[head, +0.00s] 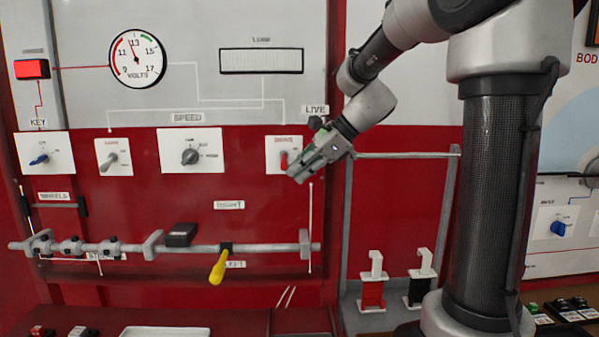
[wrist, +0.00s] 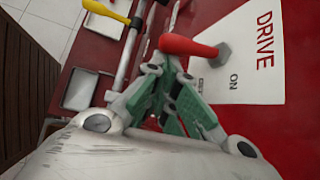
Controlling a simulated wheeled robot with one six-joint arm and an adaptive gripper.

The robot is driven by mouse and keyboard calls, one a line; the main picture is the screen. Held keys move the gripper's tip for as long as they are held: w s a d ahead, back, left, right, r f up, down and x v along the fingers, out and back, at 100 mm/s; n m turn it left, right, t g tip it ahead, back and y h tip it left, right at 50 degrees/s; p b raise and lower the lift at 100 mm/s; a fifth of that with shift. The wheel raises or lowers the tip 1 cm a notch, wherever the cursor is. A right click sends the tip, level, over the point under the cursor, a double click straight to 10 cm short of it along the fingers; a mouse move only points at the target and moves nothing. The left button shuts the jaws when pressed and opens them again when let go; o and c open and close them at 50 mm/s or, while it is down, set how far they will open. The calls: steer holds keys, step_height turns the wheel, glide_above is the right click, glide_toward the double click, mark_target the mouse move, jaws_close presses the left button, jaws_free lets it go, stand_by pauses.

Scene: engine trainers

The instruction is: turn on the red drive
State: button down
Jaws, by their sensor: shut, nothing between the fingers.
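The red drive lever (head: 284,160) is on a white DRIVE plate (head: 275,143) on the red panel, partly hidden by my gripper in the head view. In the wrist view the lever's red grip (wrist: 188,46) points left from its grey pivot (wrist: 224,55), away from the DRIVE lettering. The word ON is printed on the plate (wrist: 250,60) below the pivot in that picture. My gripper (head: 293,176) is shut and empty, with its tips close to the red grip. In the wrist view its green-sided fingers (wrist: 163,63) meet just beneath the grip; I cannot tell whether they touch it.
A speed knob (head: 190,156), a small grey lever (head: 111,158) and a blue key knob (head: 40,159) are to the left. Below runs a horizontal rod (head: 195,248) with a yellow handle (head: 219,266). A grey frame (head: 405,155) stands right of the panel.

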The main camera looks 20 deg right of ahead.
steer(key=shift+s+r+g, duration=0.1)
steer(key=shift+r+g, duration=0.1)
steer(key=shift+g, duration=0.2)
steer(key=shift+s+a+r+m+g+y, duration=0.1)
steer(key=shift+s+r+m+g+y, duration=0.1)
steer(key=shift+r+m+g, duration=0.25)
steer(key=shift+s+a+r+m+g+y, duration=0.15)
steer(key=shift+r+m+g, duration=0.15)
steer(key=shift+r, duration=0.2)
steer(key=shift+d, duration=0.1)
steer(key=shift+r, duration=0.8)
